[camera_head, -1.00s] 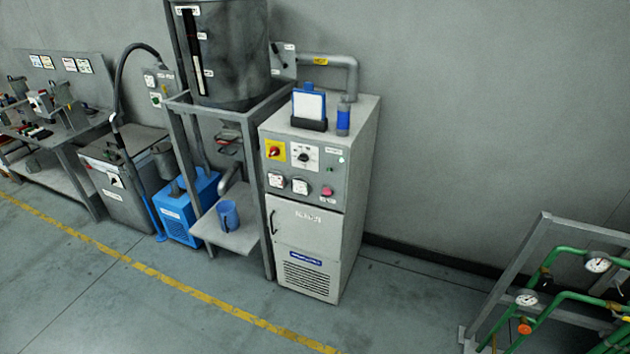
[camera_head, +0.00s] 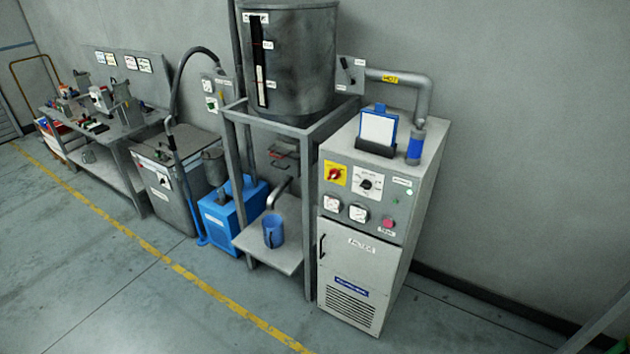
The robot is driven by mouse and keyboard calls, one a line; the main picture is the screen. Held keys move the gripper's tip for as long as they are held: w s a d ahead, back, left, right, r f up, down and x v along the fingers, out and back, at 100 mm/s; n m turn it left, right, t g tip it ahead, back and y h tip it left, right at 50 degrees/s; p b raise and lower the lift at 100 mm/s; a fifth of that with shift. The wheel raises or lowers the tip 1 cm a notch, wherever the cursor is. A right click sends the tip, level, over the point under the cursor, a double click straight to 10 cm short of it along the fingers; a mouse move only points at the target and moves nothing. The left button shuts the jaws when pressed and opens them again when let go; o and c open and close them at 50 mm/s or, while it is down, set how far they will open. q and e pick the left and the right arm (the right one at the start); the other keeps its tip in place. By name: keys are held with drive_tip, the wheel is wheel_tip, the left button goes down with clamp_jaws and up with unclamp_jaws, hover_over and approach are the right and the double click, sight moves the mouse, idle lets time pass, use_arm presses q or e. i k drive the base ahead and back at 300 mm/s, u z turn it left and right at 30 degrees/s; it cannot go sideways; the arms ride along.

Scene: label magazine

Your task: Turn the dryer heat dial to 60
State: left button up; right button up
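The grey dryer cabinet (camera_head: 362,262) stands against the wall, right of centre. Its upper front panel carries a black dial on a white scale plate (camera_head: 367,183), which looks like the heat dial; its numbers are too small to read. Left of the dial is a red switch on a yellow plate (camera_head: 334,174). Below are two round gauges (camera_head: 345,208) and a pink-red button (camera_head: 389,223). Neither of my grippers is in view.
A metal frame holds a large grey hopper (camera_head: 295,60) left of the cabinet, with a blue jug (camera_head: 273,231) on its shelf (camera_head: 262,252). A blue unit (camera_head: 228,217) and a workbench (camera_head: 110,135) stand further left. The floor in front (camera_head: 130,290) is clear.

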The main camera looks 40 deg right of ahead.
sight(365, 184)
drive_tip(key=u, duration=0.1)
drive_tip(key=i, duration=0.7)
drive_tip(key=z, duration=0.7)
drive_tip(key=i, duration=0.65)
drive_tip(key=z, duration=0.6)
